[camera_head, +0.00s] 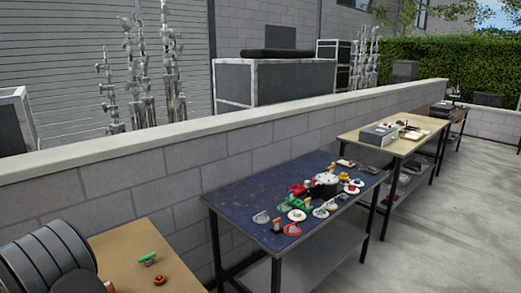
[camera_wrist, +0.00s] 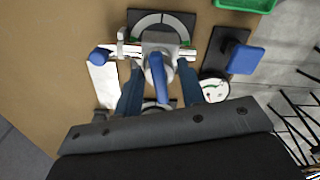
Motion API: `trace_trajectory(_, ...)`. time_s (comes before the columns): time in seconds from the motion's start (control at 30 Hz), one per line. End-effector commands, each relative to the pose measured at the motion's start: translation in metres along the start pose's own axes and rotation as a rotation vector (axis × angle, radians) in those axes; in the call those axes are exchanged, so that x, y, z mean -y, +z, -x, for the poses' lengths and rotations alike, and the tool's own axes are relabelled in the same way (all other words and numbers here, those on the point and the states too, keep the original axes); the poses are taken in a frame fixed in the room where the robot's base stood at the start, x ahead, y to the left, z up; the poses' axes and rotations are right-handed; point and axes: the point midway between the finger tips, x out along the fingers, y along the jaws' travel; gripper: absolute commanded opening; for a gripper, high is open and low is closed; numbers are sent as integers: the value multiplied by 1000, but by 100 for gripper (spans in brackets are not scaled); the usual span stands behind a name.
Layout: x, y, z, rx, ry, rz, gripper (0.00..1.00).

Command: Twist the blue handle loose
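In the wrist view, a blue handle (camera_wrist: 158,70) sits on a pale valve-like fitting (camera_wrist: 160,38) with a metal pipe running left and right. The handle points toward my gripper (camera_wrist: 163,80). My gripper is open, with one blue finger on each side of the handle and a visible gap to each. Whether the fingertips reach down to the handle's height I cannot tell. A second blue knob (camera_wrist: 99,55) is at the pipe's left end. My gripper and this blue handle cannot be made out in the head view.
A blue paddle-shaped piece (camera_wrist: 246,60) on a dark block and a round white dial (camera_wrist: 214,90) lie close to the right finger. A green tray (camera_wrist: 245,4) is at the top edge. In the head view, a blue-topped table (camera_head: 240,196) holds several fittings beside a low block wall (camera_head: 150,165).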

Motion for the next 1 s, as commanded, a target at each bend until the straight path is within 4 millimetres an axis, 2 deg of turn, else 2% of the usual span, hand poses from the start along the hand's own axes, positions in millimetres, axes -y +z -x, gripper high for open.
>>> trace_trajectory(0.7, -1, 0, 60, 0, 4, -1, 36)
trace_trajectory(1.0, 0, 0, 70, 0, 2, -1, 36)
